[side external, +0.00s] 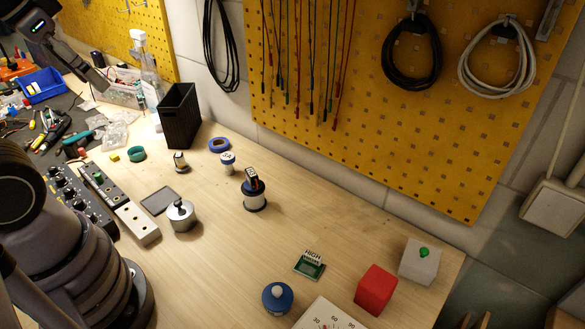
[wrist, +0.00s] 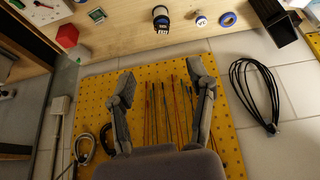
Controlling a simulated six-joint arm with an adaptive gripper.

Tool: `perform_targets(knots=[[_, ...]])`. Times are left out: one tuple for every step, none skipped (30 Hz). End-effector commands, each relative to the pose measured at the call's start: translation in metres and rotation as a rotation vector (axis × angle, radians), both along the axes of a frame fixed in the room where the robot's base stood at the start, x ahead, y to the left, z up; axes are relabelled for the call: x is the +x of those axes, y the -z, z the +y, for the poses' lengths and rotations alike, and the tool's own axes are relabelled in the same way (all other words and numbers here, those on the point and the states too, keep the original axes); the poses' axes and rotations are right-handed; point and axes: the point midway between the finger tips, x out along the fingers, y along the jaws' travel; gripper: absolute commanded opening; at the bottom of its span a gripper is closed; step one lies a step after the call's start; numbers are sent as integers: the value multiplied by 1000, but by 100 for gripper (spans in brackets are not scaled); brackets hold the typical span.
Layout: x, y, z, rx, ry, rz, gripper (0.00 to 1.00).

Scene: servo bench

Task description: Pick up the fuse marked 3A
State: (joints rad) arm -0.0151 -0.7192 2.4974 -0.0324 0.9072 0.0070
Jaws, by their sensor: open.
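I cannot pick out the 3A marking in either view. A small dark and red piece with a pale label (side external: 251,176) sits on top of a white and dark-blue spool (side external: 255,201) mid-bench. The spool also shows at the top of the wrist view (wrist: 161,15), with unreadable lettering. A small white and blue piece with a mark (side external: 228,162) stands behind it, and a small metal and dark piece (side external: 181,162) stands further left. My gripper (wrist: 161,88) is open and empty; the pegboard shows behind its two spread fingers. It is well apart from the bench pieces.
A black bin (side external: 178,116) stands at the back beside a blue ring (side external: 219,144). A metal weight (side external: 182,215) is near the front left. A red cube (side external: 376,289), pale block (side external: 419,262) and blue knob (side external: 278,297) are at right.

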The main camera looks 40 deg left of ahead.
Motion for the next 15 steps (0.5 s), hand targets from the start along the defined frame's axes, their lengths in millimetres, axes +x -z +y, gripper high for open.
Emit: perform_targets(knots=[[3, 6, -2, -35, -22, 50, 54], [6, 11, -5, -63, -40, 85, 54], [9, 17, -9, -113, -67, 141, 54], [13, 23, -12, -157, -93, 187, 54], [17, 29, -15, -208, -123, 237, 54], [23, 37, -20, -281, -166, 305, 54], [27, 43, -24, -339, -200, 354, 54], [33, 48, -27, -400, -237, 400, 54], [41, 55, -31, -483, -288, 456, 54], [47, 59, -33, -545, -328, 496, 54], [54, 64, -35, -609, -369, 532, 54], [63, 70, -36, -696, -425, 578, 54], [71, 75, -36, -763, -471, 608, 54], [79, 80, -36, -830, -515, 635, 54], [91, 87, -34, -919, -579, 667, 54]])
